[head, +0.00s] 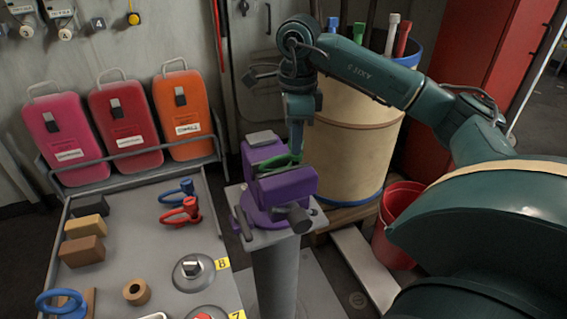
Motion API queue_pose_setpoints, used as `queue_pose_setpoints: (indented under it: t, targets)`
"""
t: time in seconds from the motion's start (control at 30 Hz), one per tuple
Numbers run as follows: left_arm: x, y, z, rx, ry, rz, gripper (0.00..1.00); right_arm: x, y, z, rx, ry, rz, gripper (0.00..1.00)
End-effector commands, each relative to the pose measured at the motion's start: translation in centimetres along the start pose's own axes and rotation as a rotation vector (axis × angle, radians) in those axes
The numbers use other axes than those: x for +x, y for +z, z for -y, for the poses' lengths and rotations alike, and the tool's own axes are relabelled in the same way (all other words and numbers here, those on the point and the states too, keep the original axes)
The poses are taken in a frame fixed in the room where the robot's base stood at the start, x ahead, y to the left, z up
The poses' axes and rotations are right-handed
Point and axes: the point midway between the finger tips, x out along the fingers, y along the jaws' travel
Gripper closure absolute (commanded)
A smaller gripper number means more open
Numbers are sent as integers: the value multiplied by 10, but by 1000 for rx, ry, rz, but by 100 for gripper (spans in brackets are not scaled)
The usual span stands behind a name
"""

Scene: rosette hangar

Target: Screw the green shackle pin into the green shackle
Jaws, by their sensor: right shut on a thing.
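The green shackle (277,164) sits at the jaws of the purple vise (288,187), partly hidden by the jaws. My right gripper (296,148) points straight down over the vise from above. It is shut on a green piece at the shackle, which looks like the green shackle pin; its fingers hide most of it. At this size I cannot tell how deep the pin is in the shackle. My left gripper is not in view.
The vise stands on a grey pedestal (276,270). Left of it, a grey table (135,222) holds a red shackle (180,212), a blue shackle (178,190) and wooden blocks (83,251). A tan drum (352,150) stands close behind right, with a red bucket (397,215) beside it.

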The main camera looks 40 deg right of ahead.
Motion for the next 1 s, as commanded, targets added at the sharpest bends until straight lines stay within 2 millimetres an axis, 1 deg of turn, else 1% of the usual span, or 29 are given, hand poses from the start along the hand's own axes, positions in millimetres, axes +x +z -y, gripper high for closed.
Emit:
queue_pose_setpoints:
  t: [0.5,0.83,0.93,1.0]
  targets:
    - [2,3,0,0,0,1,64,7,0,0,0,0,0,100]
    - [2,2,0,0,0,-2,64,7,0,0,3,0,-1,100]
    - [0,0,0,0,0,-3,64,6,0,0,62,1,-1,100]
    - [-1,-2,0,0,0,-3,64,6,0,0,156,1,-1,100]
